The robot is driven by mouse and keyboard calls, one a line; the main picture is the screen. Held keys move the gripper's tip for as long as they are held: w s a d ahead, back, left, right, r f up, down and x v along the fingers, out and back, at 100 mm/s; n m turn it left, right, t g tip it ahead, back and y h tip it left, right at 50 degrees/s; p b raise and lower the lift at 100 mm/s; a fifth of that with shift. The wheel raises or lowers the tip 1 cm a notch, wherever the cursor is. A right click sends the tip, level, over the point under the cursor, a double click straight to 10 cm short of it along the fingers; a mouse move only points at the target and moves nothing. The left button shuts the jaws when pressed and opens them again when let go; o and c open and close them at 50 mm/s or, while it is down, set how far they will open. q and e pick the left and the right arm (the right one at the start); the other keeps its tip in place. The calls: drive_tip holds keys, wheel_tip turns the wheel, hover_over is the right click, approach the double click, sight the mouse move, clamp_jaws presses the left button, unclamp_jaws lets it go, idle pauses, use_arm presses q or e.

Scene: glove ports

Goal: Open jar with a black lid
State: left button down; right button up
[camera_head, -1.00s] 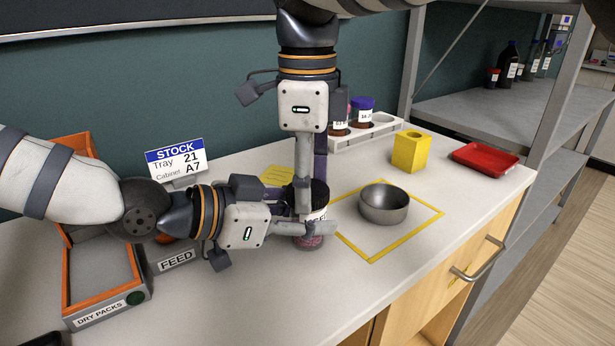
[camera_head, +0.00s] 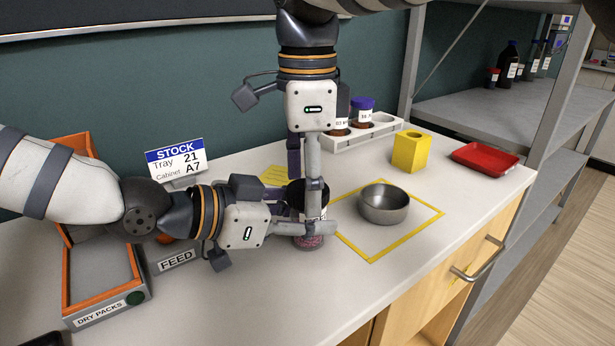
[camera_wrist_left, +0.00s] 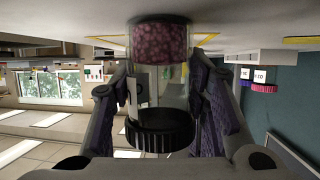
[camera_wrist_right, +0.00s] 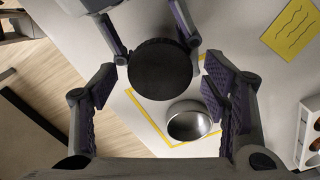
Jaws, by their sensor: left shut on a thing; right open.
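The jar (camera_head: 309,241) stands upright on the bench, with reddish-pink granules (camera_wrist_left: 160,43) in its lower part and a white label. Its black lid (camera_wrist_right: 160,68) sits on the top; the lid also shows in the left wrist view (camera_wrist_left: 160,131). My left gripper (camera_head: 310,212) comes from the left and is shut on the jar's clear body, below the lid. My right gripper (camera_wrist_right: 160,74) points down over the jar, open, with a finger on each side of the lid and gaps between. In the head view, its fingers and my left gripper hide much of the jar.
A steel bowl (camera_head: 384,204) sits in a yellow outlined square right of the jar. Behind are a yellow block (camera_head: 411,152), a white rack (camera_head: 365,136) with capped bottles and a red tray (camera_head: 485,157). A stock sign (camera_head: 176,160) and orange-edged bin (camera_head: 104,285) are at left.

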wheel_tip(320, 180, up, 5)
drive_tip(key=shift+f, duration=0.2)
drive_tip(key=shift+c, duration=0.4)
wheel_tip(320, 180, up, 3)
drive_tip(key=shift+w+f+m, duration=0.1)
drive_tip(key=shift+f+m, duration=0.1)
drive_tip(key=shift+m, duration=1)
drive_tip(key=shift+r+m, duration=0.25)
drive_tip(key=shift+m, duration=0.15)
wheel_tip(320, 180, down, 8)
drive_tip(key=shift+r, duration=0.15)
drive_tip(key=c, duration=1.2)
drive_tip(key=n, duration=0.3)
drive_tip(key=o, duration=1.3)
